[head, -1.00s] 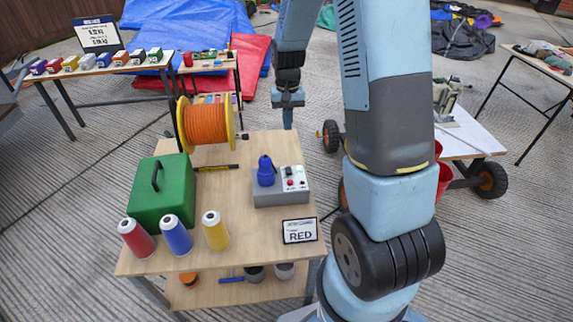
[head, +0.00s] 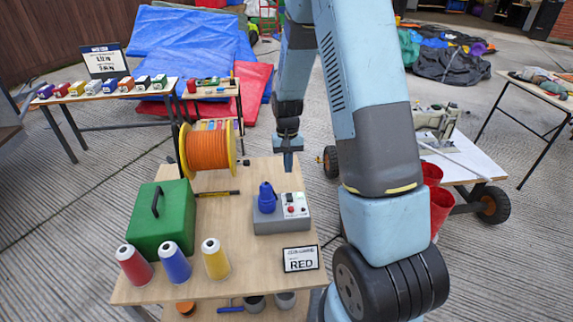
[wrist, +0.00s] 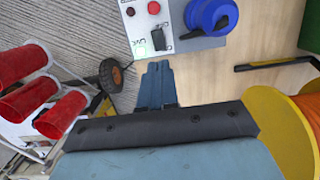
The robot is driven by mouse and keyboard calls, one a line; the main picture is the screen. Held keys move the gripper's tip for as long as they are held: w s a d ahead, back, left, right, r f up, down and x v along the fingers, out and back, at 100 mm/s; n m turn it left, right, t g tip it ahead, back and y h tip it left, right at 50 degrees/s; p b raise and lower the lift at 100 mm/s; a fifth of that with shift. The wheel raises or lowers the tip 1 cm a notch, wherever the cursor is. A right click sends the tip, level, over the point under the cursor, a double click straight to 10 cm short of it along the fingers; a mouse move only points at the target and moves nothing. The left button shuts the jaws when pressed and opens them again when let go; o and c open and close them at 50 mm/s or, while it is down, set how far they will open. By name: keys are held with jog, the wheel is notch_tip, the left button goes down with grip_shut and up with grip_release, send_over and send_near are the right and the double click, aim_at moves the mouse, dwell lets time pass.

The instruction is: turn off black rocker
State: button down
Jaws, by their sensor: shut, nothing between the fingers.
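The grey control box (head: 280,226) stands on the wooden cart top. The black rocker (wrist: 162,38) is on its white panel in the wrist view, beside a small marked label. A red button (wrist: 153,8) and a dark red knob or lamp are on the same panel. A blue plug (wrist: 210,16) is fitted on the box beside the panel; it also shows in the head view (head: 266,198). My gripper (wrist: 157,66) is shut and empty. In the head view my gripper (head: 288,165) hangs beyond the box's far edge, apart from the rocker. I cannot tell the rocker's tilt.
An orange cable reel (head: 208,150), a green case (head: 160,218) and several thread cones (head: 174,260) fill the cart's left side. A sign reading RED (head: 301,259) stands at the front right. Red buckets (head: 441,208) are at the right. The wood around the box's far side is clear.

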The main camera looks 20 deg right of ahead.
aim_at(288, 197)
jog(key=f, duration=0.3)
jog(key=s+f, duration=0.1)
jog(key=f, duration=0.6)
jog(key=shift+s+a+f, duration=0.15)
jog(key=shift+s+f, duration=0.1)
jog(key=shift+f, duration=0.05)
